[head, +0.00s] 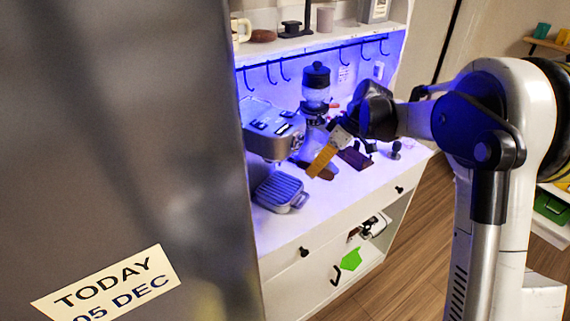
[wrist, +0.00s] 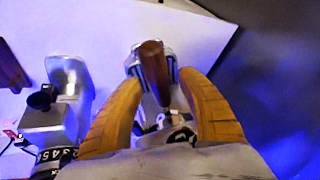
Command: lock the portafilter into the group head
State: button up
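My gripper (wrist: 160,78) is open, its two yellow fingers spread either side of a brown handle (wrist: 153,68) with metal around its far end. This looks like the portafilter; its basket cannot be made out. I see gaps between the fingers and the handle. In the head view my gripper (head: 321,161) is over the white counter, just right of the silver espresso machine (head: 268,128). A brown piece shows beside the fingers there, too small to identify. The group head is under the machine's front and cannot be made out clearly.
A dark mat (head: 355,157) and small tools are to the right. A large grey panel (head: 120,130) blocks the left of the head view.

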jog(key=w+v, duration=0.1)
jog(key=v, duration=1.1)
jog(key=s+f+m+t+h+b, duration=0.3)
jog(key=s+m+b, duration=0.3)
jog(key=s, duration=1)
jog(key=s+d+f+m+t+h+b, duration=0.1)
jog(key=s+f+m+b, duration=0.1)
jog(key=s+f, duration=0.3)
jog(key=s+d+f+m+t+h+b, duration=0.1)
jog(key=s+d+f+m+t+b, duration=0.1)
jog(key=s+f, duration=0.3)
jog(key=s+m, duration=0.1)
jog(key=s, duration=0.3)
jog(key=shift+d+f, duration=0.2)
jog(key=shift+d, duration=0.1)
